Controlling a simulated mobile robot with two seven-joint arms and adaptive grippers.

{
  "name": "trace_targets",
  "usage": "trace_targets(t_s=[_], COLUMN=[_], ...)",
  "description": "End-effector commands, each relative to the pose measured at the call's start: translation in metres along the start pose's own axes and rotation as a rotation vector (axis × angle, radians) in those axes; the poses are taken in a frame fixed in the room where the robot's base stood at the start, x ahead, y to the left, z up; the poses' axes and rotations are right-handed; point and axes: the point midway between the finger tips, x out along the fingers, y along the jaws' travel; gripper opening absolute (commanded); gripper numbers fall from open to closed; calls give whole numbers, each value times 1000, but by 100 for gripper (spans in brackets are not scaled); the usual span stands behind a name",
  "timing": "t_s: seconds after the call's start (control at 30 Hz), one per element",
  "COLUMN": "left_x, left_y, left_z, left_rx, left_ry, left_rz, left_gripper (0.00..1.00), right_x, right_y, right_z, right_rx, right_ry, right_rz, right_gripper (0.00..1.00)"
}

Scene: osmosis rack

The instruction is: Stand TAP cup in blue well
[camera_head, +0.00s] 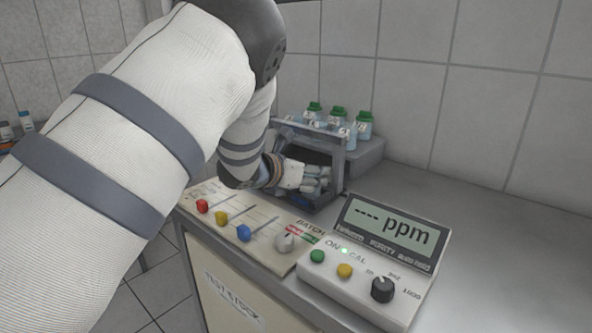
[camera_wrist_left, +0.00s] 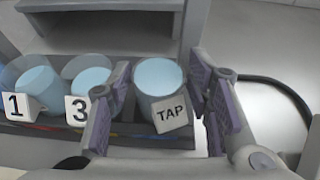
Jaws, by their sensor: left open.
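The TAP cup (camera_wrist_left: 159,78) is a pale blue cup with a white TAP label, upright at the right end of a row in the dark rack (camera_wrist_left: 140,128). My left gripper (camera_wrist_left: 160,88) is open, one finger on each side of the TAP cup; I cannot tell whether they touch it. In the head view my left gripper (camera_head: 312,180) is at the rack's front opening, and my arm and gripper hide most of the cups. A panel (camera_head: 262,252) with red, yellow and blue (camera_head: 243,233) coloured parts lies in front; no blue well is clearly recognisable. My right gripper is not in view.
Cups 3 (camera_wrist_left: 92,75) and 1 (camera_wrist_left: 38,85) stand close to the left of the TAP cup. Several green-capped bottles (camera_head: 337,116) stand behind the rack. A ppm meter (camera_head: 375,255) sits at the front right. The steel counter (camera_head: 500,235) is clear on the right.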

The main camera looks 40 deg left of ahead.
Motion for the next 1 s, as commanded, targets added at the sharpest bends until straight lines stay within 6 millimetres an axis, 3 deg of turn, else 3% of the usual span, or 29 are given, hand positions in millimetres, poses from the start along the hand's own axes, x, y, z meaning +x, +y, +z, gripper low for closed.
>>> trace_targets(t_s=[0.07, 0.3, 0.43, 0.6, 1.0], left_x=[-21, -77, -97, -107, -106], left_y=[0, 0, 0, 0, 0], left_z=[9, 10, 6, 3, 2], left_rx=[0, 0, 2, 1, 1], left_ry=[-13, -16, -10, -6, -4], left_rz=[2, 2, 2, 1, 1], left_gripper=[46, 46, 46, 46, 46], right_x=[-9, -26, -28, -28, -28], right_y=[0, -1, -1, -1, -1], right_z=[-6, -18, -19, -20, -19], right_rx=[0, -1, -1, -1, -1], right_ry=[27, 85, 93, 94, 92], right_rz=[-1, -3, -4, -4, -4], right_gripper=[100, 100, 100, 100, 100])
